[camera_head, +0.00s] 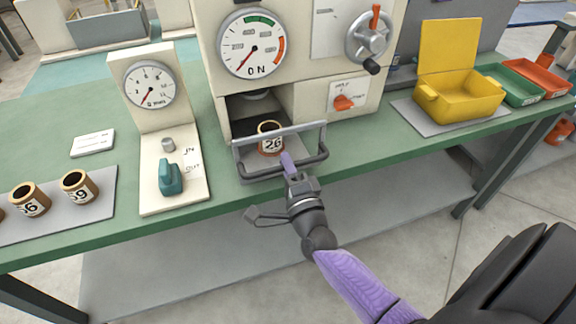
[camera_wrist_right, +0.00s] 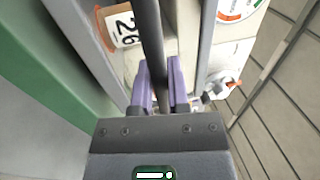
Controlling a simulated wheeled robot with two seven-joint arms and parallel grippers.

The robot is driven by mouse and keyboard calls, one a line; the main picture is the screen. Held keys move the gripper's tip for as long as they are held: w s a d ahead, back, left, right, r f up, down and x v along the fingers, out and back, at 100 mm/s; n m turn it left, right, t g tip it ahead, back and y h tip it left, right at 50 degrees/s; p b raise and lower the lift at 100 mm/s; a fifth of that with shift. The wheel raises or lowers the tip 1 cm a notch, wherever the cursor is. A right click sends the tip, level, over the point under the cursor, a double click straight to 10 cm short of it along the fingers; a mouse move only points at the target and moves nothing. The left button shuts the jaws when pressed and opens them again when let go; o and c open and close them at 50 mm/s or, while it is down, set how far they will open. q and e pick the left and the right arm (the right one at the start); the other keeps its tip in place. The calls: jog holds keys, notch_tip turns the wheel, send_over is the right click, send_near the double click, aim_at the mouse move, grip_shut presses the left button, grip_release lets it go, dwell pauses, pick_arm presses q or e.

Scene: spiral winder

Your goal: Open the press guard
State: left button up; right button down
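The press guard (camera_head: 243,159) is a grey frame with a dark handle bar across its front, at the mouth of the cream press (camera_head: 290,65). A brown cup labelled 26 (camera_head: 270,139) stands behind the guard's top rail; it also shows in the right wrist view (camera_wrist_right: 122,28). My right gripper (camera_head: 288,162) is at the handle, near its middle. In the right wrist view the dark handle bar (camera_wrist_right: 151,35) runs between the two purple fingers (camera_wrist_right: 160,85), which are close against it on both sides. My left gripper is not in view.
A gauge stand (camera_head: 152,130) with a teal lever is left of the press. A yellow box (camera_head: 470,97), a green tray (camera_head: 513,88) and a red tray (camera_head: 545,78) are at right. The green table front is clear.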

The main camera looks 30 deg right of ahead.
jog(key=c, duration=0.6)
grip_release()
jog(key=v, duration=1)
jog(key=shift+p, duration=0.3)
